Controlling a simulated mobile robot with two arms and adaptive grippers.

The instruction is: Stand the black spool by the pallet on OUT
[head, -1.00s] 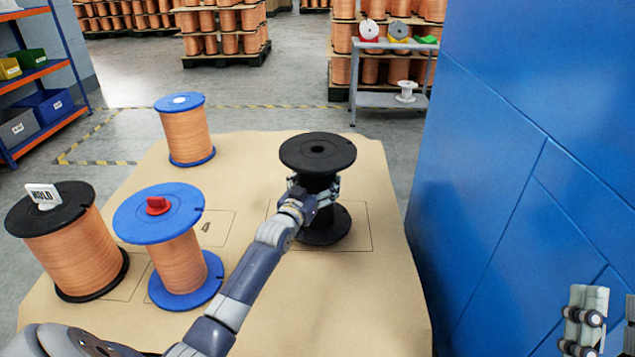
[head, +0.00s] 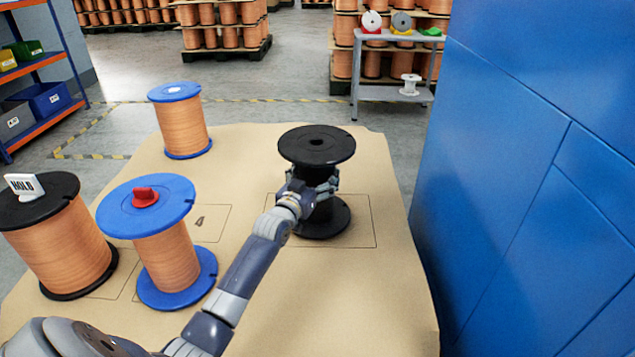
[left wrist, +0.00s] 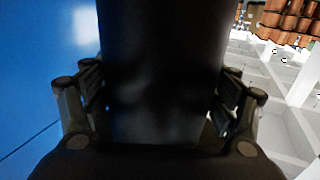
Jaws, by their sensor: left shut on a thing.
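The black spool (head: 316,146) is empty and upright at the right rear of the brown sheet (head: 340,310). Its lower flange overlaps a thin-lined rectangle (head: 375,222); I cannot tell whether it touches the sheet. I can read no OUT label on this rectangle. My left gripper (head: 318,190) is shut around the spool's core, between the two flanges. In the left wrist view the dark core (left wrist: 160,75) fills the middle, with a finger on each side. My right gripper is not in view.
A copper spool with black flanges and a HOLD tag (head: 22,186), a blue-flanged one with a red knob (head: 168,258), and another blue-flanged one (head: 183,126) stand to the left. A blue wall (head: 530,180) rises at right. The sheet's front right is bare.

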